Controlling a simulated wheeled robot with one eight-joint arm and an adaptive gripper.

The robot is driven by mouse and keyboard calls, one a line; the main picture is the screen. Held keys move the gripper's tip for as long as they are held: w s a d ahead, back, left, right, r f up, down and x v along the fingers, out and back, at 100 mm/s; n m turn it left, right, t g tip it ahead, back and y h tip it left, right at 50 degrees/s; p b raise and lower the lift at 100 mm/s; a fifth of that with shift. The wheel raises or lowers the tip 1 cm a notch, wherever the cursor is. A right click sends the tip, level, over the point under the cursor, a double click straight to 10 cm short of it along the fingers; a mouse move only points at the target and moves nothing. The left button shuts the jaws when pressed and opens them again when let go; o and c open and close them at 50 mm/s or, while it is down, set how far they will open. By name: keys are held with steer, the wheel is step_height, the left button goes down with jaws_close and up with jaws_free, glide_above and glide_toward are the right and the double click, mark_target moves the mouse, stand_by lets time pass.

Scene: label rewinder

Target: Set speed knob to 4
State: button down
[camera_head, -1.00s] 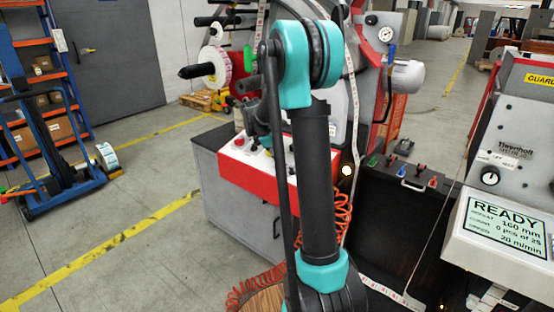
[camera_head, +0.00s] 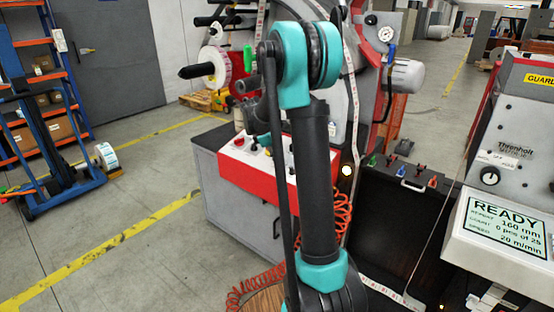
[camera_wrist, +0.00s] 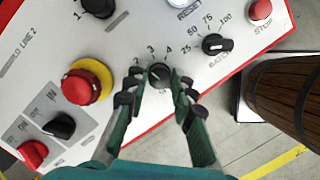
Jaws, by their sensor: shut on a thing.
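The speed knob (camera_wrist: 160,74) is a small black dial on the white panel, in the middle of the wrist view. Printed 2, 3 and 4 are visible around its far side. Its pale pointer mark is small, and I cannot tell exactly which number it points to. My gripper (camera_wrist: 154,97) comes from below, its dark green fingers with black tips on either side of the knob, shut on it. The fingers hide part of the markings around the knob. In the head view, my arm hides the knob and most of the gripper.
The batch knob (camera_wrist: 217,44) is close on the right, with a red stop button (camera_wrist: 260,10) beyond. A red emergency button (camera_wrist: 82,86) on a yellow collar and a black switch (camera_wrist: 60,125) are left. A wooden barrel (camera_wrist: 300,95) stands right of the panel.

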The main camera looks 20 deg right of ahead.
steer(key=m, duration=0.3)
steer(key=m+g, duration=0.1)
steer(key=m, duration=0.3)
steer(key=shift+y, duration=0.4)
steer(key=m, duration=0.3)
steer(key=m+y, duration=0.1)
steer(key=m, duration=0.2)
steer(key=shift+w+m+g, duration=0.1)
steer(key=shift+m+g, duration=0.2)
steer(key=shift+m, duration=0.1)
steer(key=c, duration=1.3)
jaws_free()
steer(key=shift+r, duration=0.15)
steer(key=v, duration=1.1)
steer(key=shift+r, duration=0.4)
